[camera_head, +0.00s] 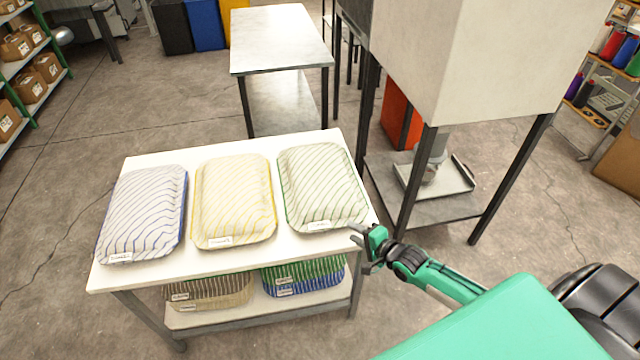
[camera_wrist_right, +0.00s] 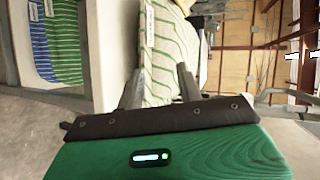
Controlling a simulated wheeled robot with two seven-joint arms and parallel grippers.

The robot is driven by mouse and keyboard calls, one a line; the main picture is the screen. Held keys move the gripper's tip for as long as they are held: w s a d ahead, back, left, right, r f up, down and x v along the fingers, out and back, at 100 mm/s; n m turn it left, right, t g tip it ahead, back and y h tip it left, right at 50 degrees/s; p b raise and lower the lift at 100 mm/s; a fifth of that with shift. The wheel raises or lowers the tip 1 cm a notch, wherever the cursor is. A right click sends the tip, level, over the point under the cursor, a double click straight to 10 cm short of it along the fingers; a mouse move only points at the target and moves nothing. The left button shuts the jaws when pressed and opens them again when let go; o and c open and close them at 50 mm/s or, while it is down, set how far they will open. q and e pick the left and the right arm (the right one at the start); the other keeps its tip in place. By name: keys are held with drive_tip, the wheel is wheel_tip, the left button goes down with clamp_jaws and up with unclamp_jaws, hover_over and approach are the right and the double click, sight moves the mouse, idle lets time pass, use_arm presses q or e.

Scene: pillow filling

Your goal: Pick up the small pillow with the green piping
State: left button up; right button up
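The pillow with green piping (camera_head: 322,185) lies flat at the right end of the white table top. It is pale with thin dark-green stripes and a white label on its front edge. My right gripper (camera_head: 357,246) is beside the table's right end, by the pillow's front right corner. Its two fingers are apart. In the right wrist view the striped pillow (camera_wrist_right: 165,50) shows beyond and between the open fingers (camera_wrist_right: 160,82); I cannot tell whether they touch it. My left gripper is not in view.
A yellow-piped pillow (camera_head: 233,200) and a blue-piped pillow (camera_head: 144,213) lie left of it on the white table (camera_head: 110,270). Striped stacks (camera_head: 305,275) are on the shelf below. A large pale machine (camera_head: 470,60) on dark legs stands close behind on the right.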

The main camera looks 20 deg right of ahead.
sight(333, 226)
drive_tip(key=w+f+b, duration=0.2)
drive_tip(key=b, duration=0.1)
drive_tip(key=w+a+f+b, duration=0.1)
drive_tip(key=w+f+b, duration=0.2)
drive_tip(key=b, duration=0.1)
drive_tip(key=shift+a+f, duration=0.15)
drive_tip(key=shift+a, duration=0.05)
drive_tip(key=b+x, duration=0.1)
drive_tip(key=x, duration=0.2)
drive_tip(key=shift+w+a+f+b, duration=0.15)
drive_tip(key=shift+w+b, duration=0.15)
drive_tip(key=shift+w, duration=0.15)
drive_tip(key=shift+w+a+r+b, duration=0.15)
drive_tip(key=shift+w+b, duration=0.1)
drive_tip(key=shift+w, duration=0.2)
drive_tip(key=shift+f, duration=0.1)
drive_tip(key=shift+c, duration=0.3)
drive_tip(key=c, duration=0.7)
drive_tip(key=shift+f, duration=0.1)
clamp_jaws()
drive_tip(key=shift+s+f, duration=0.1)
